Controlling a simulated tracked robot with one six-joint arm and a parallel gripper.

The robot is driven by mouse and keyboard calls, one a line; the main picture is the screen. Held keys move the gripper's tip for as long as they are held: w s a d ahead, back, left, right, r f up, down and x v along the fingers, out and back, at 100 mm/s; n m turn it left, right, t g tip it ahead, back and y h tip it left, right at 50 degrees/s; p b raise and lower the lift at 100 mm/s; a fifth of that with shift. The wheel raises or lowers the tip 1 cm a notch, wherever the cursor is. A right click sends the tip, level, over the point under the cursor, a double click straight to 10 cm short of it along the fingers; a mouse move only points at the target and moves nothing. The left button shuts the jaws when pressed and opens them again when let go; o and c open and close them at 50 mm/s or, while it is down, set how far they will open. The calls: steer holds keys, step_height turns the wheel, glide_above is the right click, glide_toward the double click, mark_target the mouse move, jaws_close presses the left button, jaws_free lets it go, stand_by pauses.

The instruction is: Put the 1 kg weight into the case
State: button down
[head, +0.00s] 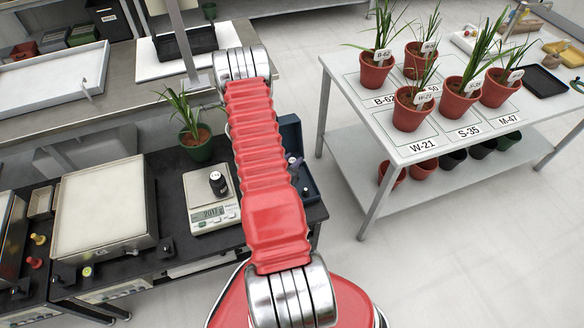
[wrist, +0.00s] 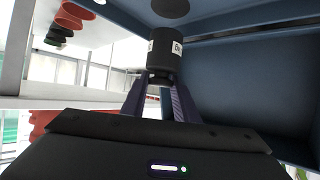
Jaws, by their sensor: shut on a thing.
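My gripper (wrist: 160,84) is shut on a black cylindrical weight (wrist: 168,47) with white labels, too partly seen to read. In the wrist view the blue case (wrist: 240,88) surrounds the weight's far side and right. A dark round shape (wrist: 170,7) lies just beyond the weight; I cannot tell whether the weight touches the case. In the head view the case (head: 289,134) is partly hidden behind my red arm. Another black weight (head: 217,183) with a pale label stands on the scale (head: 197,212), whose display is lit.
A green potted plant (head: 195,142) stands behind the scale. A large pale tray (head: 100,210) takes up the bench (head: 165,185) to its left. At the right, a white table (head: 400,150) holds several red pots with plants. Open floor lies between table and bench.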

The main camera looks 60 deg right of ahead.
stand_by(0.3)
steer(key=shift+f, duration=2)
steer(key=c, duration=1.4)
jaws_free()
steer(key=shift+f, duration=0.15)
steer(key=v, duration=1.2)
